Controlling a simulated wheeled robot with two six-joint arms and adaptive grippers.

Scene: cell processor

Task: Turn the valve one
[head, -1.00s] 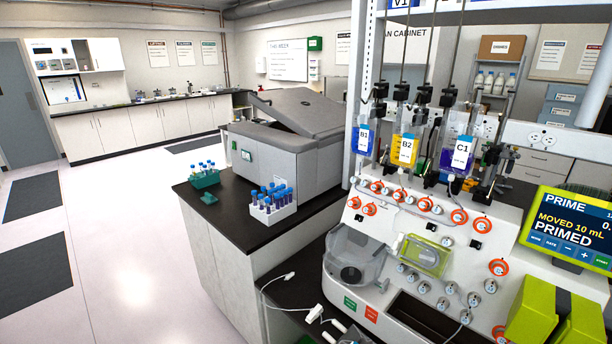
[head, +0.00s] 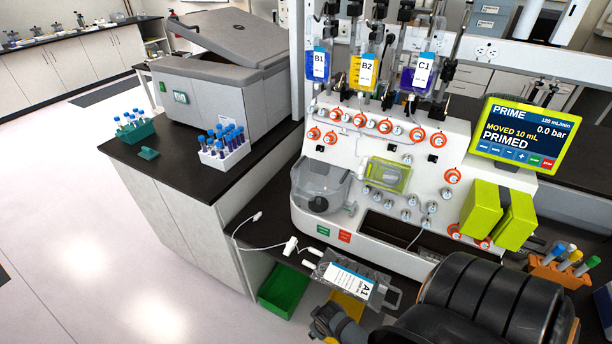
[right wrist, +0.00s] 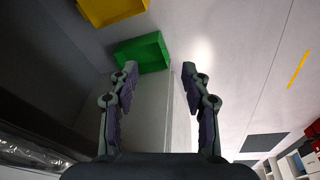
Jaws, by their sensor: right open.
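The white cell processor (head: 395,175) stands on the dark counter in the head view. Its front carries several orange ring valves (head: 385,126) in an upper row, more at the right (head: 452,176), and several small grey knobs (head: 405,215). I cannot read a number on any valve, so I cannot tell which is valve one. My right gripper (right wrist: 158,72) is open and empty in the right wrist view, over the floor and bins, with no valve between its fingers. In the head view my dark arm covers the lower right. My left gripper is not in view.
A clear bag labelled A1 (head: 350,282) is at the counter's front edge. Green (head: 284,290) and yellow (head: 348,305) bins are below. Bags B1, B2 and C1 (head: 423,70) hang above the valves. The screen (head: 520,134) reads PRIMED. Tube racks (head: 225,155) stand left.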

